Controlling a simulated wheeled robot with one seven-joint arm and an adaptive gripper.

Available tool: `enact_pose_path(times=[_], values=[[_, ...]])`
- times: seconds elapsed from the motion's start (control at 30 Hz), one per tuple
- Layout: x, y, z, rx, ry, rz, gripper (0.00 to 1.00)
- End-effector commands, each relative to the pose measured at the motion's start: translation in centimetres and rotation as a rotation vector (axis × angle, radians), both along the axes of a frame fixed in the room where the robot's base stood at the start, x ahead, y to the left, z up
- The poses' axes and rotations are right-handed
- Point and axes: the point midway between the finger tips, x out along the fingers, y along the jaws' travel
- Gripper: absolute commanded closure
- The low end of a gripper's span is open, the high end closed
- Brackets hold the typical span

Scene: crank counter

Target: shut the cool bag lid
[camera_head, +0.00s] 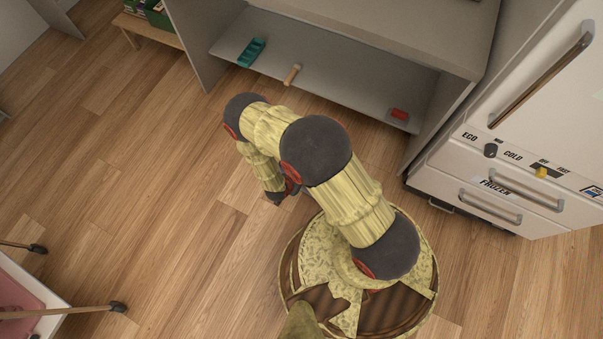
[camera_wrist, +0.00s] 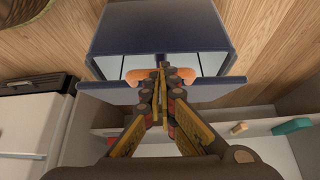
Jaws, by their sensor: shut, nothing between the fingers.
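A dark blue box-like thing, which looks like the cool bag (camera_wrist: 160,28), fills the upper middle of the wrist view. Its pale inside shows, so it stands at least partly open. A blue strip (camera_wrist: 225,88) crosses its lower side; I cannot tell whether this is the lid's edge. Two orange rounded pieces (camera_wrist: 207,81) show either side of my gripper (camera_wrist: 163,70). My gripper is shut and empty, with its tips in front of the opening; contact is unclear. The bag does not show in the head view, where my gripper (camera_head: 277,198) is mostly hidden by my arm.
A grey shelf unit (camera_head: 345,85) holds a teal tray (camera_head: 251,52), a wooden piece (camera_head: 292,75) and a red block (camera_head: 399,114). A white fridge (camera_head: 545,90) stands at right. A pale container with pink inside (camera_head: 20,300) is at lower left. The wooden floor (camera_head: 140,180) between is clear.

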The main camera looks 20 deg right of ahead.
Motion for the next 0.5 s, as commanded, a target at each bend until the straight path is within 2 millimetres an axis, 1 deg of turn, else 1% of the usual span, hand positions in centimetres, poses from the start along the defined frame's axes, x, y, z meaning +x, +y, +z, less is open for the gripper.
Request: enact_pose_path(times=[0.07, 0.2, 0.43, 0.5], values=[[-0.2, 0.2, -1.0, -0.001, 0.002, 0.001, 1.0], [-0.7, 0.8, -2.5, -0.085, -0.059, 0.007, 1.0], [-0.9, 1.2, -4.5, -0.224, -0.165, 0.006, 1.0], [-0.9, 1.2, -4.9, -0.222, -0.164, 0.001, 1.0]])
